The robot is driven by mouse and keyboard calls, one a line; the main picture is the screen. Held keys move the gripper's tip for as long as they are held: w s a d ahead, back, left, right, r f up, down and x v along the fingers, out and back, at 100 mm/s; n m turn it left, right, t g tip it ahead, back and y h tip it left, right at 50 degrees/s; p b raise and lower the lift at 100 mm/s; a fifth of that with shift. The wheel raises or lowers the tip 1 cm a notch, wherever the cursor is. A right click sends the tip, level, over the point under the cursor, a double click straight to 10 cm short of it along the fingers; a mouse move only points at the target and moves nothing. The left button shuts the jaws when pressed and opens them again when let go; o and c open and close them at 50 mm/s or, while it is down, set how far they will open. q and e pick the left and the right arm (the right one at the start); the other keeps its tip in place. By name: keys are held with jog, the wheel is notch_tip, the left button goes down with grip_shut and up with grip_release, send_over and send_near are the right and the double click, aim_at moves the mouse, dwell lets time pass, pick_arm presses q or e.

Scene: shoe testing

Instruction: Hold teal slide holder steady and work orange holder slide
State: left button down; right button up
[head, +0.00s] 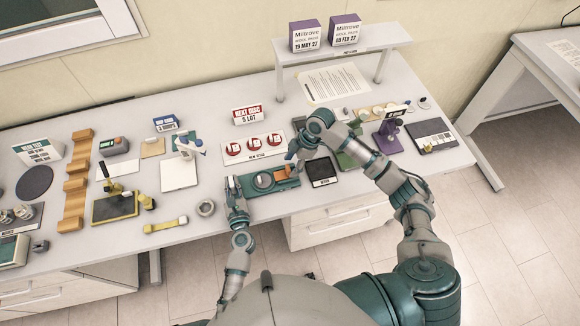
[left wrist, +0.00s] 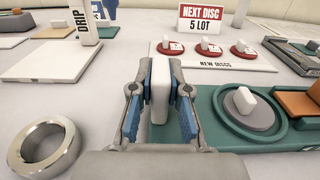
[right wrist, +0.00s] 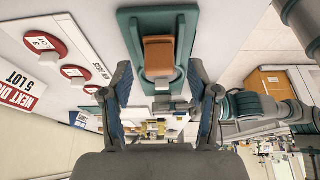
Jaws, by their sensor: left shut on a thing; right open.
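The teal holder (head: 291,184) lies near the front edge of the table, with a round grey disc (head: 264,180) in its ring and an orange slide (head: 283,173) at its right part. My left gripper (head: 238,208) is at the holder's left end; in the left wrist view (left wrist: 160,112) it is shut on an upright white tab (left wrist: 160,88). My right gripper (right wrist: 163,105) is open and empty. In the right wrist view the orange slide (right wrist: 159,54) lies ahead, between and beyond its fingers, apart from them. In the head view my right arm partly hides that gripper.
A white board with several red discs (head: 253,149) lies behind the holder, with the "NEXT DISC" sign (head: 247,115) behind it. A metal ring (head: 206,208) and yellow tool (head: 165,225) lie left of my left gripper.

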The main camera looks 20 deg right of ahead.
pick_arm(q)
jog(key=shift+d, duration=0.1)
pick_arm(e)
jog(key=v, duration=0.9)
jog(key=shift+d, duration=0.2)
jog(key=shift+r, duration=0.15)
pick_arm(q)
jog(key=c, duration=1.1)
grip_release()
jog(key=shift+o, duration=0.2)
